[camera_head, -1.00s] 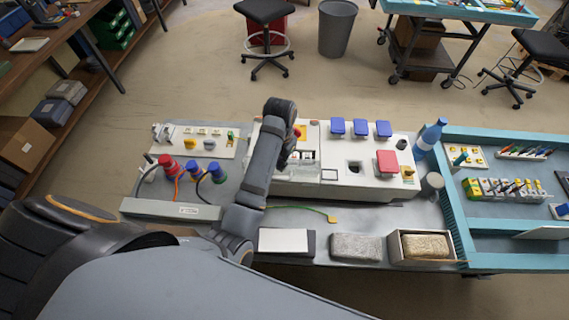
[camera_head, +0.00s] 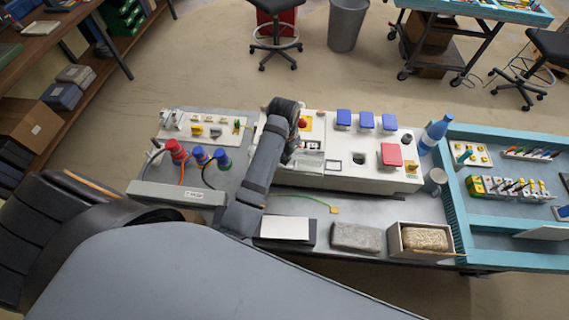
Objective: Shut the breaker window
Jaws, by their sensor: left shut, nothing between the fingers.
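The white socket box (camera_head: 345,180) stands on the grey bench top in the middle of the head view. The breaker window (camera_head: 309,162) is a clear pane on its left part, beside a red emergency knob on a yellow plate (camera_head: 304,123). I cannot tell how far the pane is tilted. My left arm reaches over the left part of the box. My left gripper (camera_head: 289,156) is shut and empty, close to the left side of the window; the arm partly hides it, and I cannot tell whether it touches the pane. My right gripper is not in view.
Three blue covers (camera_head: 366,121) and a red cover (camera_head: 391,154) are on the box's right part. Red and blue plugs (camera_head: 199,155) stand at left. A blue bottle (camera_head: 434,134) and teal tray (camera_head: 455,210) are at right. A sponge (camera_head: 356,237) lies in front.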

